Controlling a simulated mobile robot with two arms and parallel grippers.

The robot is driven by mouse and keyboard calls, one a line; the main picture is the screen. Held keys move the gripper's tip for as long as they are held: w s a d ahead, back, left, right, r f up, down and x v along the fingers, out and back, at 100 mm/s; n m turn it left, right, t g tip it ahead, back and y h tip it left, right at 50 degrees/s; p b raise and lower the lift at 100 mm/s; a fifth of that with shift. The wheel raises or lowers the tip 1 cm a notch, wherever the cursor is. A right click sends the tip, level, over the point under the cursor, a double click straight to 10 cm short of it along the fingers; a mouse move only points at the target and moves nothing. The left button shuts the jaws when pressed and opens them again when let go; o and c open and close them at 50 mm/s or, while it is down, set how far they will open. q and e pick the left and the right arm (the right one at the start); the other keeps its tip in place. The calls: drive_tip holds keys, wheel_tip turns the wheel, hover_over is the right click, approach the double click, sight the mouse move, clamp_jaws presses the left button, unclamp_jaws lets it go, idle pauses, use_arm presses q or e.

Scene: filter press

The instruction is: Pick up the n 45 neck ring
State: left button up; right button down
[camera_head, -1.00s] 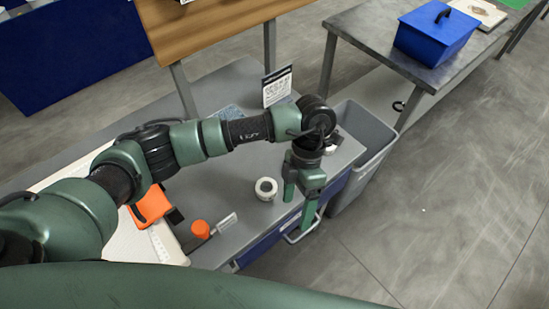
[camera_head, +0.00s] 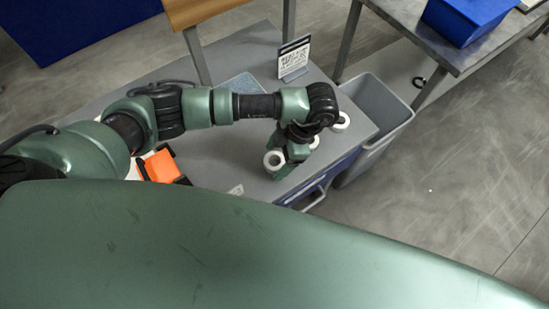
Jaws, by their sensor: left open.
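A white neck ring (camera_head: 274,160) with a dark centre is on the grey bench top, near its front edge. My left gripper (camera_head: 285,165) is open and low beside this ring, overlapping it in the picture. I cannot tell whether the fingers touch it or are around it. Another white ring-like piece (camera_head: 342,121) shows just right of my left wrist, partly hidden by it. A bit of white also shows under the wrist. No number is readable on either piece, so I cannot tell which is the n 45. My right gripper is not in view.
A printed card (camera_head: 294,58) stands at the back of the grey bench (camera_head: 222,150). An orange object (camera_head: 162,166) lies to the left. A grey bin (camera_head: 375,110) adjoins the bench's right end. A blue box (camera_head: 465,18) is on the table at upper right.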

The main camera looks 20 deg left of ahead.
use_arm(q)
drive_tip(key=c, duration=1.5)
drive_tip(key=shift+o, duration=0.2)
